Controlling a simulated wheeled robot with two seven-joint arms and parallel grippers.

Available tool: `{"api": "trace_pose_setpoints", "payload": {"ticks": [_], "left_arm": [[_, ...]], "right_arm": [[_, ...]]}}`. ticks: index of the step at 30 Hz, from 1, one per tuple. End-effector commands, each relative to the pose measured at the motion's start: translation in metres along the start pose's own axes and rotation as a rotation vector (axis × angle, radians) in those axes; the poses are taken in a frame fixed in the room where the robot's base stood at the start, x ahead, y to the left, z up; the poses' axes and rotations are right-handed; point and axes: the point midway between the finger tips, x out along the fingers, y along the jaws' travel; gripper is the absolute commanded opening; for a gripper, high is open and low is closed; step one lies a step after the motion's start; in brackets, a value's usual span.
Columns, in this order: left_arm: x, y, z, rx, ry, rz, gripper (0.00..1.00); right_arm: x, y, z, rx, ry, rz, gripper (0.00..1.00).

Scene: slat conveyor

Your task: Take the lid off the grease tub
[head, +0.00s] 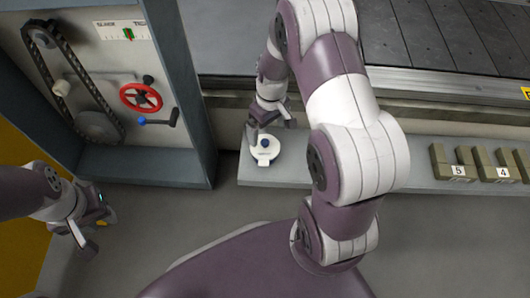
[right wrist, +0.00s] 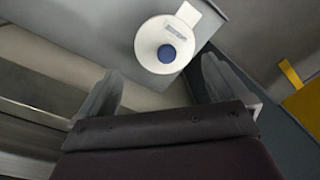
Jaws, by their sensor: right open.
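The grease tub's round white lid (head: 262,156) with a blue knob (head: 264,142) sits on the grey ledge below the conveyor. My left gripper (head: 94,232) is open and empty at the lower left.
A grey cabinet at the left holds a chain drive (head: 46,65), a red handwheel (head: 141,97) and a crank with a blue knob. Olive blocks numbered 5 (head: 458,171) and 4 (head: 502,171) stand on the ledge (head: 285,175) at the right. The slat conveyor (head: 440,35) runs behind.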

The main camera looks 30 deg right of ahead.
Motion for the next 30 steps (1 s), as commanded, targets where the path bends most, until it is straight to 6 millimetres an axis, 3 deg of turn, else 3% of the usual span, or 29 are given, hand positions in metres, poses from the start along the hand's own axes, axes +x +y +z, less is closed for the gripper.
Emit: {"api": "trace_pose_setpoints", "payload": {"ticks": [6,9,15,16,19,20,21,22,30], "left_arm": [[0.042,0.0,0.005,0.0,0.001,0.0,0.34],[0.051,0.0,0.006,0.0,0.0,0.0,0.34],[0.047,0.0,0.005,0.0,0.001,0.0,0.34],[0.047,0.0,0.005,0.0,0.001,0.0,0.34],[0.047,0.0,0.005,0.0,0.001,0.0,0.34],[0.047,0.0,0.005,0.0,0.001,0.0,0.34],[0.047,0.0,0.005,0.0,0.001,0.0,0.34],[0.047,0.0,0.005,0.0,0.001,0.0,0.34],[0.047,0.0,0.005,0.0,0.001,0.0,0.34]], "right_arm": [[0.041,-0.004,0.004,-0.001,0.0,0.0,1.0],[0.054,-0.004,0.004,-0.001,0.001,0.001,1.0],[0.051,-0.004,0.004,0.0,0.001,0.001,1.0],[0.051,-0.004,0.004,0.0,0.001,0.001,0.97],[0.051,-0.004,0.004,0.0,0.001,0.001,0.64],[0.051,-0.004,0.004,0.0,0.001,0.001,0.58],[0.051,-0.004,0.004,0.0,0.001,0.001,0.41],[0.051,-0.004,0.005,0.0,0.001,0.001,0.33],[0.052,-0.004,0.005,0.0,-0.001,0.0,0.31]]}}
